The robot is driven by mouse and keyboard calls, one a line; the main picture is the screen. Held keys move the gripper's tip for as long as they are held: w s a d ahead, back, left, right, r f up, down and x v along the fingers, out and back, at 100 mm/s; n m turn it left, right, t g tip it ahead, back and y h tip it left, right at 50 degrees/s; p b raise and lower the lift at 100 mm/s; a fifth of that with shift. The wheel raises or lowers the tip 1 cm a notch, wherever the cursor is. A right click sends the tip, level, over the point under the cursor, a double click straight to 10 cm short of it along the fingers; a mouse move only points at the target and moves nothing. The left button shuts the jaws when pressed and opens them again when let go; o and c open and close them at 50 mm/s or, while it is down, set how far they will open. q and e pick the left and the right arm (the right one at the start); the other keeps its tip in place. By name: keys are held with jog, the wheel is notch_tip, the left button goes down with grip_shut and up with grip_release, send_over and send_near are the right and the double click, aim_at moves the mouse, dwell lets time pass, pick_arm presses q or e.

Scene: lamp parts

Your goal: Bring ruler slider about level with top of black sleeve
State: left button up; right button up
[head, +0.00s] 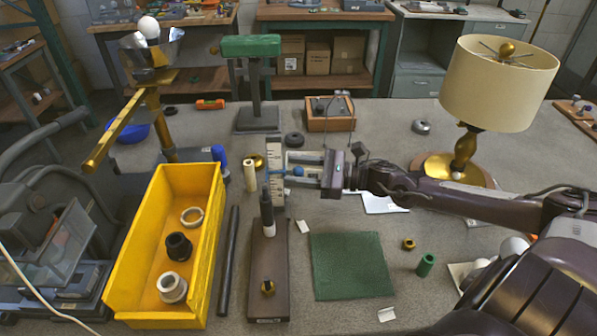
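An upright pale ruler (275,152) stands behind the long brown base (268,275). A blue slider (298,171) shows at the ruler's right side. The black sleeve (267,212) stands upright on the brown base, in front of the ruler and partly covering its lower part. In the picture the slider sits slightly above the sleeve's top. My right gripper (299,170) reaches in from the right with its fingers apart. The blue slider knob shows between them, with gaps visible on both sides. My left gripper is not in view.
A yellow bin (118,285) with rings and a dark rod (229,262) lie left of the base. A cream cylinder (250,176) stands close left of the ruler. A green mat (350,266) lies right. A lamp (498,82) stands behind my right arm.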

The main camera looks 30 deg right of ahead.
jog(key=shift+s+f, duration=0.1)
jog(key=shift+s+d, duration=0.35)
jog(key=p+v, duration=0.1)
jog(key=v, duration=0.5)
jog(key=shift+s+d+p, duration=0.2)
jog(key=shift+d+p, duration=0.15)
